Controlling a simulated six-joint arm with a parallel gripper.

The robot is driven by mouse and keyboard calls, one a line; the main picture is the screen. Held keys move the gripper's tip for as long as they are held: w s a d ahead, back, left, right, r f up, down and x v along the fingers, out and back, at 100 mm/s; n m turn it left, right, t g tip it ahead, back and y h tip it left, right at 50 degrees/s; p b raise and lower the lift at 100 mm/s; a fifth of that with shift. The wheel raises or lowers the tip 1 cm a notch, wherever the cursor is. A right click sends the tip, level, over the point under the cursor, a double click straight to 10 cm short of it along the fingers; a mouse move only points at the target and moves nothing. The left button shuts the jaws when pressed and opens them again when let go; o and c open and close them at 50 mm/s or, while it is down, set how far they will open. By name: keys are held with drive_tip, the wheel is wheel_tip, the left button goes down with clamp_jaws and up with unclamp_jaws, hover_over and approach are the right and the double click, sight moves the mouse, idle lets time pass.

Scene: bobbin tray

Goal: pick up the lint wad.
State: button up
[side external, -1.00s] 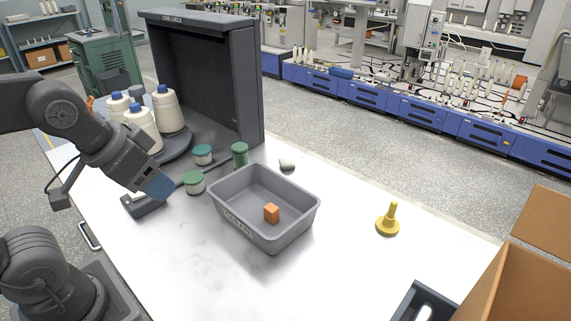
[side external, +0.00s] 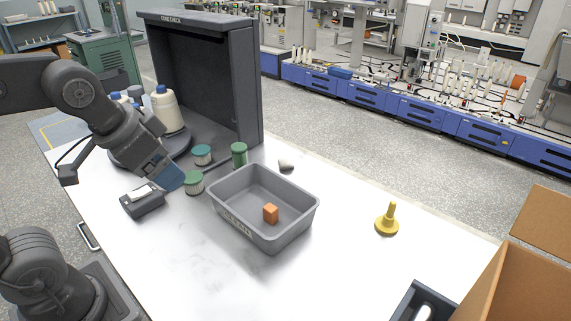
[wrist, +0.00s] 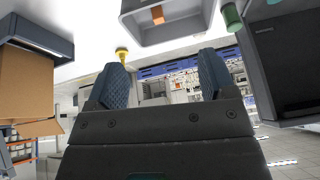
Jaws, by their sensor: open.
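The lint wad (side external: 286,164) is a small pale grey-white lump lying on the white table, just beyond the far corner of the grey tray. I cannot make it out in the wrist view. My gripper (side external: 172,181) is open and empty above the left part of the table, left of the tray and well apart from the wad. In the wrist view its two blue-grey fingers (wrist: 161,80) stand wide apart with nothing between them.
The grey tray (side external: 231,205) holds an orange block (side external: 270,213) and stands between gripper and wad. Green-topped spools (side external: 194,182) and a green cylinder (side external: 239,155) stand near it. A dark booth (side external: 250,90) rises behind. A yellow spindle (side external: 387,220) stands right.

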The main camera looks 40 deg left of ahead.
drive_tip(key=w+a+r+m+g+y, duration=0.1)
drive_tip(key=w+a+r+m, duration=0.15)
drive_tip(key=w+m, duration=0.75)
drive_tip(key=m+g+y, duration=0.3)
drive_tip(key=m, duration=0.8)
hover_over(286, 159)
drive_tip(key=s+d, duration=0.2)
wheel_tip(286, 159, down, 22)
drive_tip(key=shift+w+a+f, duration=0.1)
drive_tip(key=shift+w+f, duration=0.05)
drive_tip(key=shift+f, duration=0.05)
drive_tip(key=shift+w+d+x, duration=0.1)
drive_tip(key=shift+w+x, duration=0.1)
drive_tip(key=shift+x, duration=1.3)
drive_tip(key=shift+w+d+x, duration=0.1)
drive_tip(key=shift+w+x, duration=0.1)
drive_tip(key=shift+x, duration=1.3)
drive_tip(key=c, duration=1)
drive_tip(key=shift+o, duration=0.2)
